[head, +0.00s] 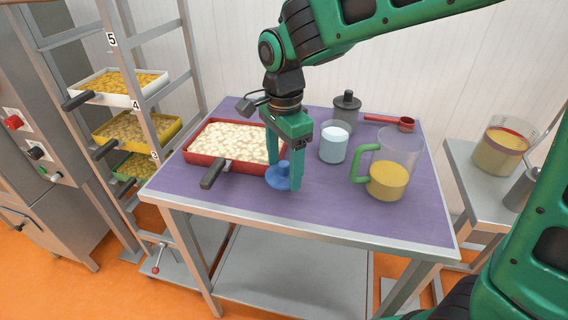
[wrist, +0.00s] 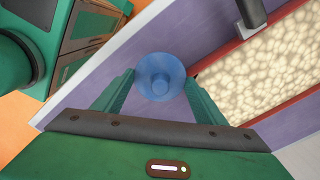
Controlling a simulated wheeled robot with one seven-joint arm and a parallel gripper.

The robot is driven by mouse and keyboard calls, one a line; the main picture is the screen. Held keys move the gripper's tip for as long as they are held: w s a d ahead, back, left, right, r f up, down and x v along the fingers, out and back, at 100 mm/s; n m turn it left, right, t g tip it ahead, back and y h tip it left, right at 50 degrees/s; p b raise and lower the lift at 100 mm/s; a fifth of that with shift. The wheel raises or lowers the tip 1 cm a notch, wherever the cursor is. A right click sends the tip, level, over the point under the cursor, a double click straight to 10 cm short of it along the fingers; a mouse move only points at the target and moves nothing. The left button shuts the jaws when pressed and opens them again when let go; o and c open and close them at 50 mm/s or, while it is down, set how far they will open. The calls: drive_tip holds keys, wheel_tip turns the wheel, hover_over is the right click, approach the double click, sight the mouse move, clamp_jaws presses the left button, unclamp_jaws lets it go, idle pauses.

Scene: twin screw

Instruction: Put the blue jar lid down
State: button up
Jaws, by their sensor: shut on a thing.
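The blue jar lid (head: 280,178) is a round disc with a knob, at the front of the purple-topped table (head: 340,215). My gripper (head: 284,182) points down and its fingers are on either side of the lid. In the wrist view, the lid (wrist: 159,76) sits between the two fingertips (wrist: 158,88), which close on it. The lid is at or just above the tabletop; I cannot tell if it touches. A jar with pale blue contents (head: 334,145) stands to the right of my gripper.
A red tray of pale pieces (head: 196,168) with a dark handle lies just left of the lid. A green-handled jug (head: 397,150), a dark lidded canister (head: 346,115) and a red scoop (head: 390,121) are to the right and behind. The table's front is clear.

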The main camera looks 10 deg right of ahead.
drive_tip(key=shift+s+f, duration=0.1)
drive_tip(key=shift+f, duration=0.2)
